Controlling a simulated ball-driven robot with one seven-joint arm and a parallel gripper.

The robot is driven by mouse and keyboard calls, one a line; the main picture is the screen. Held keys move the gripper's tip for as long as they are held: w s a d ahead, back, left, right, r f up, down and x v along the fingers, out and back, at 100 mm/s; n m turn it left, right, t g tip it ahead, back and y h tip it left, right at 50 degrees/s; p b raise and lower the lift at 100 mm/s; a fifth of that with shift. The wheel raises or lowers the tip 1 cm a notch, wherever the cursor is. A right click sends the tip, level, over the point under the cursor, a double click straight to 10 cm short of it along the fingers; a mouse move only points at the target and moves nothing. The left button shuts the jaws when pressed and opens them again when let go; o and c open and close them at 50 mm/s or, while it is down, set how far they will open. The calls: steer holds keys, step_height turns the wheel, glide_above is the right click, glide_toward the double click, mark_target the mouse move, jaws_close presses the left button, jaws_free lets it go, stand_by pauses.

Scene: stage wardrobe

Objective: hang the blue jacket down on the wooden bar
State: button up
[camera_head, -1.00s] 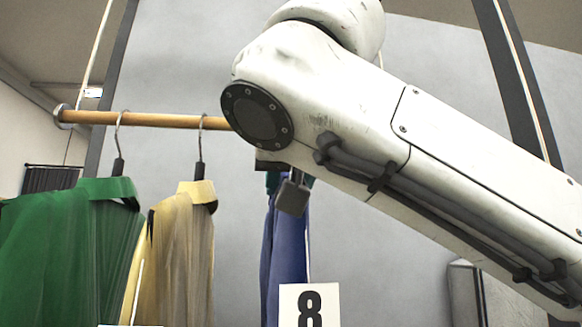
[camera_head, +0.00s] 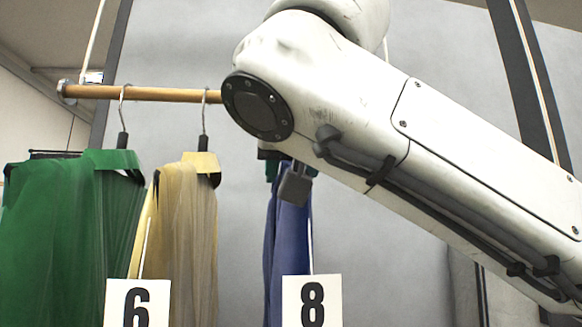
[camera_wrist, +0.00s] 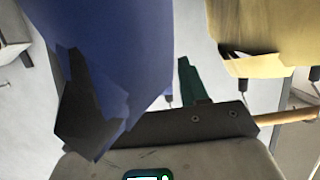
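The blue jacket (camera_head: 288,245) hangs below my gripper (camera_head: 294,185) in the head view, its top hidden by the gripper and arm. In the wrist view the blue jacket (camera_wrist: 110,40) fills the upper left, with a dark piece at its edge. My gripper appears shut on the jacket's top or hanger; the fingertips and hook are not clear. The wooden bar (camera_head: 150,93) runs behind my arm, which hides its right part. The bar (camera_wrist: 290,116) shows at the right of the wrist view. Whether the hook touches the bar is hidden.
A yellow garment (camera_head: 180,235) and a green garment (camera_head: 70,225) hang on the bar to the left. White cards numbered 6 (camera_head: 112,302) and 8 (camera_head: 292,302) show low in the head view. A gap separates the yellow garment from the blue jacket.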

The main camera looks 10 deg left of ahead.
steer(key=o, duration=0.4)
steer(key=shift+c, duration=0.2)
steer(key=shift+f, duration=0.1)
steer(key=shift+s, duration=0.1)
